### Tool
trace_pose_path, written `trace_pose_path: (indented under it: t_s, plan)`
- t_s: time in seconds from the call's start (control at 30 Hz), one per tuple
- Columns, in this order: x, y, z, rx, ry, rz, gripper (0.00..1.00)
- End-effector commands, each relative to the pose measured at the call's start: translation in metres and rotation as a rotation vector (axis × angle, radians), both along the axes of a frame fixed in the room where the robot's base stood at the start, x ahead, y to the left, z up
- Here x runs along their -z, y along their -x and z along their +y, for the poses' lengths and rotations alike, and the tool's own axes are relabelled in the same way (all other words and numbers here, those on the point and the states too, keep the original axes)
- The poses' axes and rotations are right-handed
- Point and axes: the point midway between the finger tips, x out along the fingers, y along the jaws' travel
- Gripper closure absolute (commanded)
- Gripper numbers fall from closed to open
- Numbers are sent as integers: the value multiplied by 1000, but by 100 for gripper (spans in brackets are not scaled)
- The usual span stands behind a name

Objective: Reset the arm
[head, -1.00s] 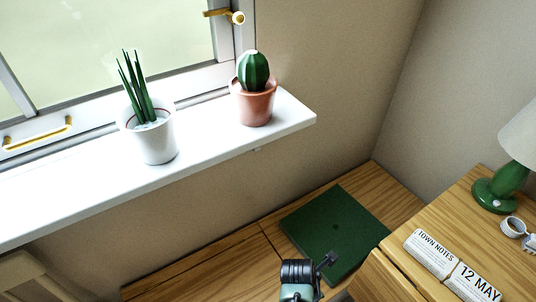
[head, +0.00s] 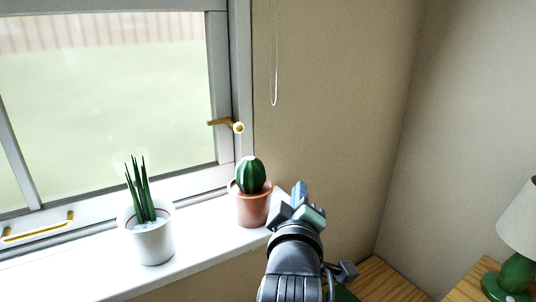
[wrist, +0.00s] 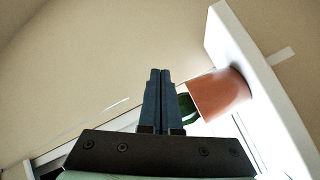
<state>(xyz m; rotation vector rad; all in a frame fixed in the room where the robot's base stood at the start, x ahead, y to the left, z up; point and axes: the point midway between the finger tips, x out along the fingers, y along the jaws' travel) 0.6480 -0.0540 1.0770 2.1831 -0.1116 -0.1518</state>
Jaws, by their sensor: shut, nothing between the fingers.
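My gripper (head: 299,192) is raised in front of the wall, just right of the windowsill's end in the head view. In the wrist view my gripper (wrist: 160,74) has its two dark fingers together, with nothing between them. The cactus (head: 251,175) in its terracotta pot (head: 252,209) stands on the sill, left of my gripper. The same pot (wrist: 219,94) shows right of the fingers in the wrist view, with part of the cactus (wrist: 188,107) behind the fingers.
The white windowsill (head: 190,255) also holds a white pot (head: 152,243) with a spiky plant. A yellow window handle (head: 226,123) and a hanging cord (head: 273,60) are above. A green lamp (head: 513,275) stands at lower right. The wall right of my gripper is bare.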

Motion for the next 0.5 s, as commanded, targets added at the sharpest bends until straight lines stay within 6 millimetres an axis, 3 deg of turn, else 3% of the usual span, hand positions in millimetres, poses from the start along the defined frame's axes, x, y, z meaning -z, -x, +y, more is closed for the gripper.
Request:
trace_pose_path:
  t_s: [0.03,0.2,0.3,0.5]
  plan:
    - [-39,11,7,-14,-82,-105,100]
    - [-155,67,28,-120,-390,-440,100]
    - [-213,113,39,-227,-567,-618,100]
    - [-306,220,55,-504,-879,-902,100]
